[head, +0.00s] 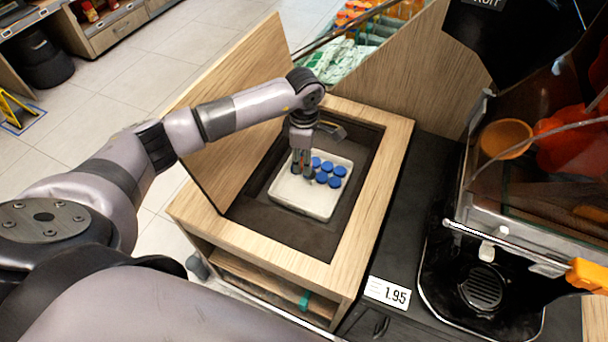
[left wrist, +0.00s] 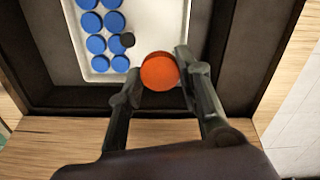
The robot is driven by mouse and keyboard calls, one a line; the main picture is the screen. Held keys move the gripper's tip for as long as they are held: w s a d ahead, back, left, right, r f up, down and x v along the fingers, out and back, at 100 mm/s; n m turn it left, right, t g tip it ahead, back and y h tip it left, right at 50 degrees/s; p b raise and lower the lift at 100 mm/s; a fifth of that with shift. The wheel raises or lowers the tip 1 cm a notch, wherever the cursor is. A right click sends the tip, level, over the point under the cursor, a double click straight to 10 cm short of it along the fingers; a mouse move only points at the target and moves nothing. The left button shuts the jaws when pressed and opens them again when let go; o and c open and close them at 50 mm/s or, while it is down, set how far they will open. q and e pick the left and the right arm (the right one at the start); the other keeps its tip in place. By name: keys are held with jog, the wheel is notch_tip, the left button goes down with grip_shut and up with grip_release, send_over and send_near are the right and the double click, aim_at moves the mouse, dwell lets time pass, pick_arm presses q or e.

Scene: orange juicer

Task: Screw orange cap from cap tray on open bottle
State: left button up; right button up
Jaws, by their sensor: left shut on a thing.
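My left gripper (head: 301,172) reaches down into the recessed wooden cabinet top, over the white cap tray (head: 312,208). In the left wrist view the left gripper (left wrist: 158,68) is shut on an orange cap (left wrist: 160,72), one finger on each side. In the head view the fingers hide this cap. Whether it touches the tray floor I cannot tell. Several blue caps (head: 334,182) lie in rows beside the gripper; they also show at the upper left of the left wrist view (left wrist: 97,44). I see no open bottle and no right gripper.
A raised wooden lid (head: 232,120) stands left of the recess, close to my arm. The wooden cabinet rim (head: 375,205) surrounds it. A juicer machine (head: 530,225) with a black drip area stands at the right.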

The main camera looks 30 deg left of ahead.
pick_arm(q)
jog(key=shift+r, duration=1.9)
